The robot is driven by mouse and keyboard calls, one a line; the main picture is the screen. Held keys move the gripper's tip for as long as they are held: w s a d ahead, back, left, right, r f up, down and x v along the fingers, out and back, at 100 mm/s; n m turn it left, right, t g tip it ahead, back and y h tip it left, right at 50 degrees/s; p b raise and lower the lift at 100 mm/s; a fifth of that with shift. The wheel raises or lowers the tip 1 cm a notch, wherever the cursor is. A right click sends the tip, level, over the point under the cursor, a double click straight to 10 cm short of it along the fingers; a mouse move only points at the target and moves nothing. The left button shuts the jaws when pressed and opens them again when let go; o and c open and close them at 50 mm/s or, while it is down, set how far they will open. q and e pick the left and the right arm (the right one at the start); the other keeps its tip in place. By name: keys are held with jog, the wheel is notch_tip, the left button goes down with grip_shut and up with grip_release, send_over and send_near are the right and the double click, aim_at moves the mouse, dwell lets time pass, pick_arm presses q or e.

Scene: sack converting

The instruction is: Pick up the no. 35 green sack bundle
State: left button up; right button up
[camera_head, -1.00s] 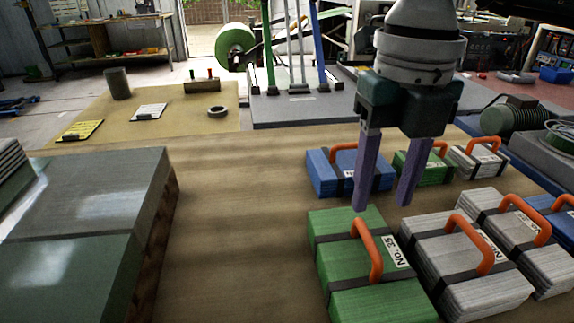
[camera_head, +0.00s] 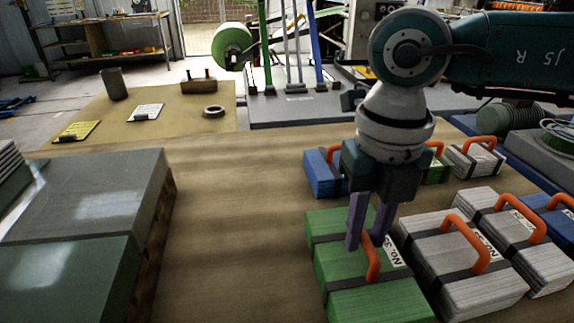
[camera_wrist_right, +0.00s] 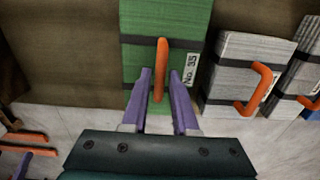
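The no. 35 green sack bundle (camera_head: 362,287) lies on the table at the front, with dark straps, an orange handle (camera_head: 371,262) and a "No. 35" label. In the right wrist view the bundle (camera_wrist_right: 148,42) is at the top middle. My right gripper (camera_head: 367,246) is over the bundle, fingers pointing down. In the right wrist view its two purple fingers (camera_wrist_right: 160,72) are apart, one on each side of the orange handle (camera_wrist_right: 161,62), with gaps showing.
Grey bundles with orange handles (camera_head: 462,262) stand close to the right of the green one. A blue bundle (camera_head: 322,178), a smaller green one (camera_head: 437,168) and a grey one (camera_head: 476,160) stand behind. Grey-green stacks (camera_head: 75,240) fill the left. The table between is clear.

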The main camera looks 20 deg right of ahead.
grip_shut()
dwell(1.0)
